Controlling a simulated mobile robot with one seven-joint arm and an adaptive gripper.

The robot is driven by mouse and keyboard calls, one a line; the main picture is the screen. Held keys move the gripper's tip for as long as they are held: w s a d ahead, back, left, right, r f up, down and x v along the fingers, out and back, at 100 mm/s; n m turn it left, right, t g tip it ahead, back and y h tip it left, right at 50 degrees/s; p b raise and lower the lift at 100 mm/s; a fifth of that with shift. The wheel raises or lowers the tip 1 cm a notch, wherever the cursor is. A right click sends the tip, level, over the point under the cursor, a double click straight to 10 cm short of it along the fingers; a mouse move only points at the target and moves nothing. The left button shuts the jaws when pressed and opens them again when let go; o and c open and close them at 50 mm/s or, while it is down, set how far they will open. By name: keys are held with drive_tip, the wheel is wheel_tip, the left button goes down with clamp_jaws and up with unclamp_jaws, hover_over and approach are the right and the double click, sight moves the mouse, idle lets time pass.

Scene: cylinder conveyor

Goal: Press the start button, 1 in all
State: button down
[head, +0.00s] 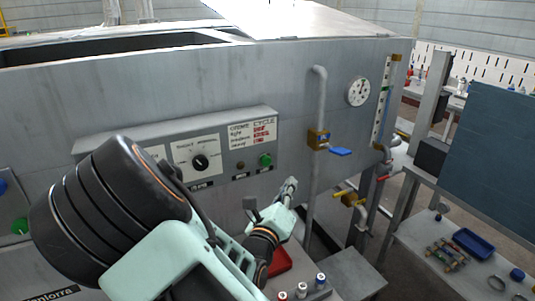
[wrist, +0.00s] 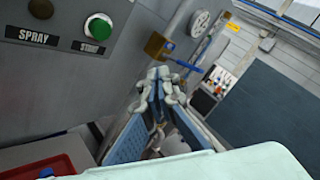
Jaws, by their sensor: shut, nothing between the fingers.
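The green start button (head: 265,160) sits on the grey control panel (head: 217,132), right of the black rotary knob. In the wrist view the green button (wrist: 98,27) is at the upper left, above a label that seems to read START. My gripper (head: 291,184) is shut and empty, in front of the machine, below and to the right of the button and apart from it. In the wrist view its fingertips (wrist: 158,76) meet near the middle, right of the button.
A dark button (wrist: 41,8) labelled SPRAY is left of the green one. A pipe with a blue-handled valve (head: 340,151) stands right of the panel. A red tray (head: 280,262) and small capped bottles (head: 301,290) lie below. A side table holds a blue tray (head: 479,244).

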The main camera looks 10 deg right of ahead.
sight(266, 161)
drive_tip(key=shift+w+a+n+y, duration=0.15)
drive_tip(key=shift+a+n+y, duration=0.2)
drive_tip(key=shift+n, duration=0.25)
drive_tip(key=w+a+b, duration=0.1)
drive_tip(key=w+a, duration=0.1)
drive_tip(key=w, duration=0.6)
drive_tip(key=shift+w+a, duration=0.15)
drive_tip(key=shift+a, duration=0.2)
drive_tip(key=shift+w, duration=0.1)
idle(1.0)
drive_tip(key=shift+w+a, duration=0.15)
drive_tip(key=shift+w, duration=0.15)
